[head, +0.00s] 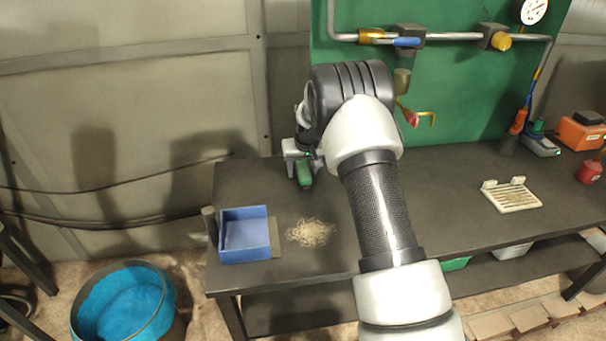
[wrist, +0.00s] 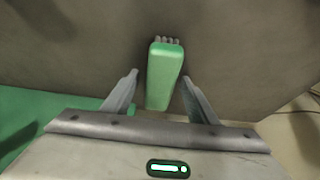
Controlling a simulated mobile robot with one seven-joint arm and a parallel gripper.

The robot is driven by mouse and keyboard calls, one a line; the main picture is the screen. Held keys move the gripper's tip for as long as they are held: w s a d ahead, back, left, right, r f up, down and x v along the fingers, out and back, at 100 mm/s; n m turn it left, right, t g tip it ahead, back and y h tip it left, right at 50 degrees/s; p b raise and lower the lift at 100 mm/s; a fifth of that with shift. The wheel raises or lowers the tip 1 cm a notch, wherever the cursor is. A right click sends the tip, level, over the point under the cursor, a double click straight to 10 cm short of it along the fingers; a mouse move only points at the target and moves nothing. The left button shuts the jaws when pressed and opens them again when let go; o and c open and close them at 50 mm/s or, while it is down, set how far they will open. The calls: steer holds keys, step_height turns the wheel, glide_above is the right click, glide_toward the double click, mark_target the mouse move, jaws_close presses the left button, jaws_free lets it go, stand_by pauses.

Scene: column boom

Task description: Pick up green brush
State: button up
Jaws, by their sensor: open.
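The green brush (wrist: 164,75) lies in the wrist view between the two fingers of my gripper (wrist: 160,85), with its grey bristles at the far end. The fingers are open, with a gap on each side of the brush. In the head view the green brush (head: 304,174) shows at the back left of the dark table, just below my gripper (head: 297,158). My arm hides part of the gripper there. I cannot tell how high the fingers are above the table.
The dark table (head: 450,195) bears a blue bin (head: 245,252), a pile of pale shavings (head: 311,232) and a white rack (head: 511,196). A green panel with pipes (head: 455,100) stands behind. A blue tub (head: 121,305) is on the floor at left.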

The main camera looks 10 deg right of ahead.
mark_target(303, 168)
steer(key=shift+f, duration=0.15)
steer(key=c, duration=1.2)
steer(key=shift+r+p, duration=0.45)
steer(key=shift+r, duration=0.05)
step_height(303, 168, up, 10)
steer(key=shift+f, duration=0.2)
